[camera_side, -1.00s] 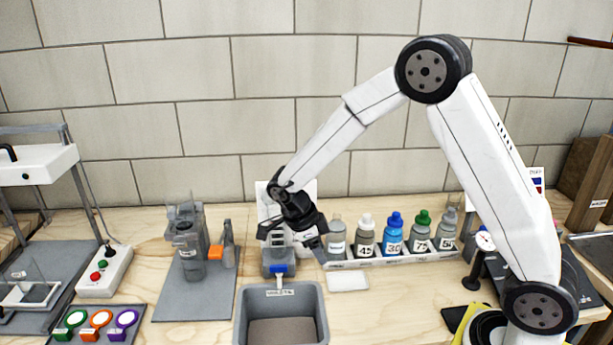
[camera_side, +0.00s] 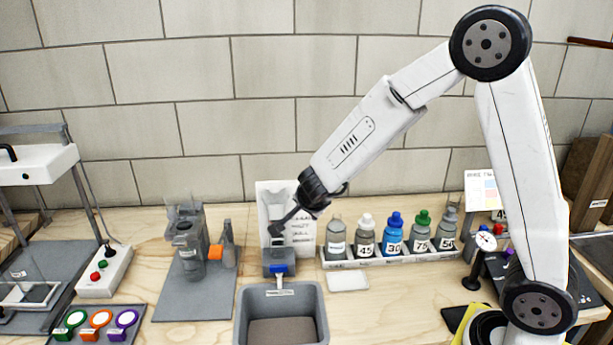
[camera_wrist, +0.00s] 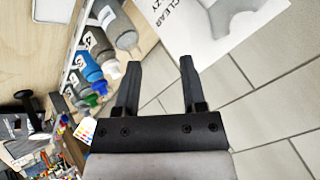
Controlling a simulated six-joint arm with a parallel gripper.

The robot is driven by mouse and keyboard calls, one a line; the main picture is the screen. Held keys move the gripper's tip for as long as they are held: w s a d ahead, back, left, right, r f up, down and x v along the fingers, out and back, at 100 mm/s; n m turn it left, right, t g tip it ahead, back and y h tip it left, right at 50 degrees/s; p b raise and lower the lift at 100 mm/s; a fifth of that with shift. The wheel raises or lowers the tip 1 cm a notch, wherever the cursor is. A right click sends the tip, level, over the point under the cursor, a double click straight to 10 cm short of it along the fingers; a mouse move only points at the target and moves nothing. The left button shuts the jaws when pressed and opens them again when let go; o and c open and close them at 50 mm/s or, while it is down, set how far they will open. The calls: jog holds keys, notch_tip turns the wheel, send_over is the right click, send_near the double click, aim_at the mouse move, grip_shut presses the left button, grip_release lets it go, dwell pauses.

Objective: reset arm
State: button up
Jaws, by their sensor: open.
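My gripper (camera_wrist: 160,85) is open and empty in the wrist view, its two dark fingers apart in front of the tiled wall. In the side view my gripper (camera_side: 282,228) hangs at the end of my raised arm. It is in front of the white printed card and above the small grey block with a blue part (camera_side: 279,266). It is to the left of the row of bottles. The fingers overlap in the side view, so the gap between them is hidden there.
A white rack (camera_side: 392,256) holds several bottles with coloured caps. A grey bin (camera_side: 247,318) stands at the front middle. A grey fixture (camera_side: 187,250) stands on a mat at left, near a control box (camera_side: 104,273). A gauge (camera_side: 485,242) stands beside my arm.

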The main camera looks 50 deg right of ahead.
jog(key=s+a+n+t+y, duration=0.1)
jog(key=s+a+n+y, duration=0.5)
jog(key=n, duration=0.5)
jog(key=s+f+n+g, duration=0.3)
jog(key=s+n, duration=0.3)
jog(key=s, duration=0.5)
jog(key=shift+a+n+g, duration=0.4)
jog(key=shift+g, duration=0.4)
